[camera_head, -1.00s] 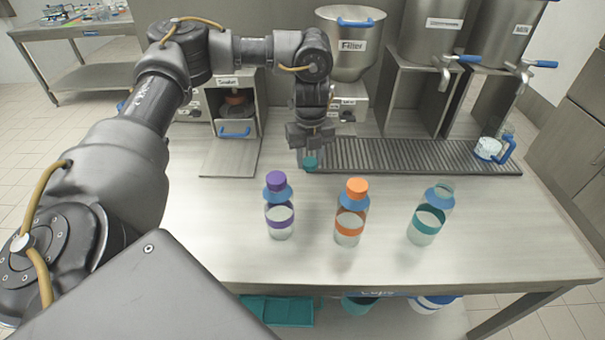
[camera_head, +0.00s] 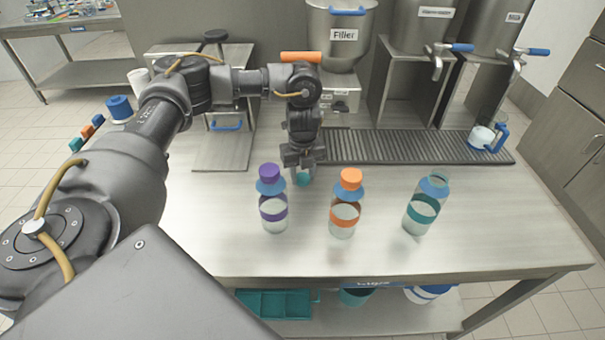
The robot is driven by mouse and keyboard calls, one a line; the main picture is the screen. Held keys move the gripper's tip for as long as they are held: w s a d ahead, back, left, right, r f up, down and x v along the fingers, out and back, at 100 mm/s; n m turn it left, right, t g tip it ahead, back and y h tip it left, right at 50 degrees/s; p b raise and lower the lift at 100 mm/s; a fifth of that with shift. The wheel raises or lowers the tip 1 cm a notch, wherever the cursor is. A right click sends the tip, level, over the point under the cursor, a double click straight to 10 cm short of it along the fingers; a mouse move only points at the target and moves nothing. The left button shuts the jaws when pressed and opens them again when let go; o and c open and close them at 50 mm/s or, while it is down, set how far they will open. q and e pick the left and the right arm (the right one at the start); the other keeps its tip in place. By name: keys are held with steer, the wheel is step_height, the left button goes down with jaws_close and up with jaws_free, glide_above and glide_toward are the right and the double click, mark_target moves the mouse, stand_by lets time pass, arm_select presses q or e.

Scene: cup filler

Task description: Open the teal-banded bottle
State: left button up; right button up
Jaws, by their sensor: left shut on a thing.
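The teal-banded bottle (camera_head: 421,214) stands upright at the right of the row of bottles, with clear contents and no cap on its open neck. My left gripper (camera_head: 303,167) points down behind the gap between the other two bottles. It is shut on a teal cap (camera_head: 304,179), low over the table and well to the left of the teal-banded bottle. I cannot tell whether the cap touches the table. My right gripper is not in view.
A purple-capped bottle (camera_head: 273,207) and an orange-capped bottle (camera_head: 345,212) stand near the gripper. A drain grate (camera_head: 410,147) runs behind, with a blue-handled jug (camera_head: 484,138) at its right end. The filler (camera_head: 341,50) stands at the back. The table's right front is clear.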

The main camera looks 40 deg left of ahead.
mark_target(303, 177)
arm_select(q)
steer(key=shift+f, duration=0.15)
steer(key=o, duration=1.1)
step_height(303, 177, up, 12)
steer(key=shift+r+p, duration=0.15)
steer(key=shift+p, duration=0.3)
